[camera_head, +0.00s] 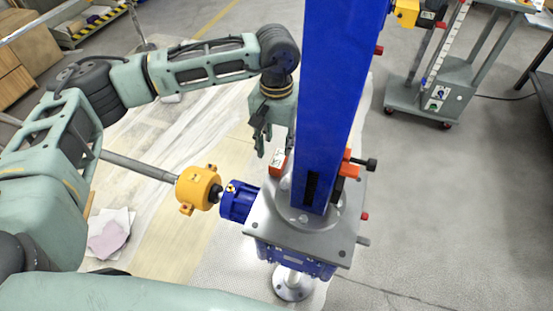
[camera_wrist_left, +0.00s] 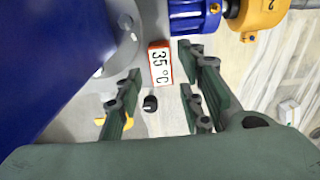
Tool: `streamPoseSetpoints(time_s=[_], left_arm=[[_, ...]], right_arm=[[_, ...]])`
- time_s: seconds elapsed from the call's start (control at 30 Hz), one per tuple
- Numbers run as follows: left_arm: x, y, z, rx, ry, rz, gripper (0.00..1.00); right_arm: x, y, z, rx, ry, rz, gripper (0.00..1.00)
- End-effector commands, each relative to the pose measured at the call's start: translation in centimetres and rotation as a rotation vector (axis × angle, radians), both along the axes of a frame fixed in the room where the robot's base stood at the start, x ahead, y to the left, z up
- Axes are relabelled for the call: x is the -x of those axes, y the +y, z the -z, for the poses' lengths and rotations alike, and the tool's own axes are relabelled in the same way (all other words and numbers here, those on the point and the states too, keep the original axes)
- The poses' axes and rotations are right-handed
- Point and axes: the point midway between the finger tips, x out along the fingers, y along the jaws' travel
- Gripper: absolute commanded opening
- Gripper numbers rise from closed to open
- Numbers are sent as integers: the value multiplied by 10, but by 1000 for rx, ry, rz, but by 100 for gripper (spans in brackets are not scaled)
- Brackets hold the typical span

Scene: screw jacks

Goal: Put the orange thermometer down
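The orange thermometer (camera_head: 278,161) is a small box with a white face, by the left side of the blue column's base in the head view. In the left wrist view the thermometer (camera_wrist_left: 160,65) reads "35 °C". My left gripper (camera_head: 272,146) points down just above it. In the left wrist view the left gripper (camera_wrist_left: 158,78) is open, with its fingers either side of the thermometer and visible gaps to it. The thermometer appears to rest on the grey plate (camera_head: 262,222); its underside is hidden. My right gripper is not in view.
The tall blue column (camera_head: 330,100) stands close to the right of my left gripper. A blue cylinder (camera_head: 238,201) and a yellow coupling (camera_head: 198,188) with a grey shaft lie to the left. An orange part with a black knob (camera_head: 368,164) sits right of the column.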

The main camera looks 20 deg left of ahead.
Motion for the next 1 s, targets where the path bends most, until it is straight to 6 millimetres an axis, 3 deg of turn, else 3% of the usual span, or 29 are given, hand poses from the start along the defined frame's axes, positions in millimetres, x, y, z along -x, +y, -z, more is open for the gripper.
streamPoseSetpoints(time_s=[0.13, 0.3, 1.0], left_arm=[[0, 0, -22, 1, -2, 1, 35], [0, 0, -35, 1, 0, 1, 35], [0, 0, -36, 1, 1, 1, 35]], right_arm=[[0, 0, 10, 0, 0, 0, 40], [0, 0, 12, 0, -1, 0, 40], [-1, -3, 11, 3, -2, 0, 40]])
